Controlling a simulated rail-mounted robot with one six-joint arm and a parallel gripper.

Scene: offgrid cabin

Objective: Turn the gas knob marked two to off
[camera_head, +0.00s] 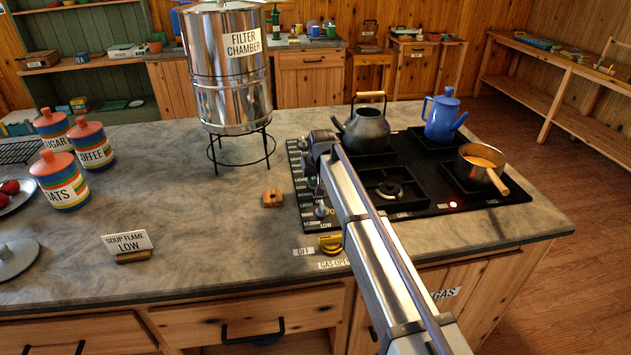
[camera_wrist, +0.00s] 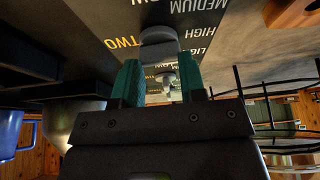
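The black gas stove (camera_head: 440,209) sits on the counter, with a strip of knobs and printed settings along its left side. In the wrist view, a grey rounded knob (camera_wrist: 158,36) stands beside the yellow word TWO (camera_wrist: 127,41). My gripper (camera_wrist: 160,72) has its teal fingers on either side at this knob; whether they press on it is unclear. In the head view my gripper (camera_head: 320,150) is over the strip's far part, and my arm hides some of the strip. Another knob (camera_head: 320,211) shows at the strip's near end.
A kettle (camera_head: 367,130), a blue pot (camera_head: 442,118) and a saucepan (camera_head: 480,166) stand on the stove. A red light (camera_head: 453,204) glows at its front. The steel filter chamber (camera_head: 228,85) stands close left. A yellow gas valve (camera_head: 332,243) is at the counter's front edge.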

